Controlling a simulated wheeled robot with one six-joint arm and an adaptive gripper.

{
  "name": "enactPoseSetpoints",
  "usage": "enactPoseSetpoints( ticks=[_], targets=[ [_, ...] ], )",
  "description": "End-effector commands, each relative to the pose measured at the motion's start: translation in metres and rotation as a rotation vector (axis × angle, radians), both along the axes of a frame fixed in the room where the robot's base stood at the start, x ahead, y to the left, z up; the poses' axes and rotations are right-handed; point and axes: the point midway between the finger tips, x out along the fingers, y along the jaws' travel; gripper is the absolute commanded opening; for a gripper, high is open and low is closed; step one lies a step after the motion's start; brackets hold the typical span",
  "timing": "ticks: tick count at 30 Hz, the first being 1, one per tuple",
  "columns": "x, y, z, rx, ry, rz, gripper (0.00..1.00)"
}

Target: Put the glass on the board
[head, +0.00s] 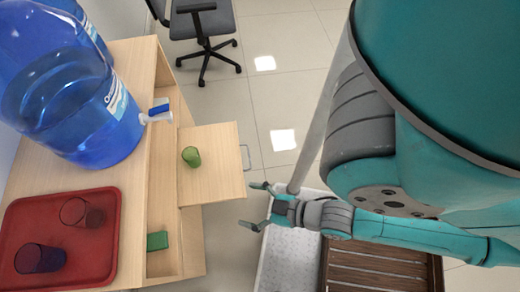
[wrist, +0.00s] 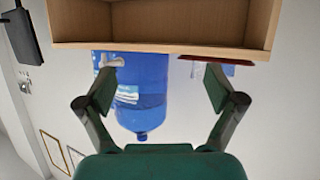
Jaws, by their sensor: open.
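A small green glass (head: 191,156) stands on the inner end of a pale wooden pull-out board (head: 222,178), which juts from the cabinet and has a metal handle at its outer edge. Two more glasses are on a red tray (head: 104,232): a clear reddish glass (head: 83,214) and a dark purple glass (head: 40,259). My gripper (head: 255,206) is open and empty, just past the outer front corner of the board, apart from all the glasses. In the wrist view its open fingers (wrist: 160,84) have nothing between them; no glass shows there.
A large blue water bottle (head: 75,110) with a tap stands on the counter behind the tray. A green box (head: 157,241) lies in a cabinet compartment. A white bin (head: 277,262) and brown slatted crate (head: 380,266) are below my arm. An office chair (head: 202,25) stands beyond.

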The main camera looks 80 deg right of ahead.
Motion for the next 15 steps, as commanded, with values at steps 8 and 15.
enactPoseSetpoints(
  ticks=[8,15],
  targets=[
    [-0.027,0.013,0.06,0.051,-0.119,0.065,0.93],
    [-0.029,0.014,0.065,0.058,-0.131,0.07,0.93]
  ],
)
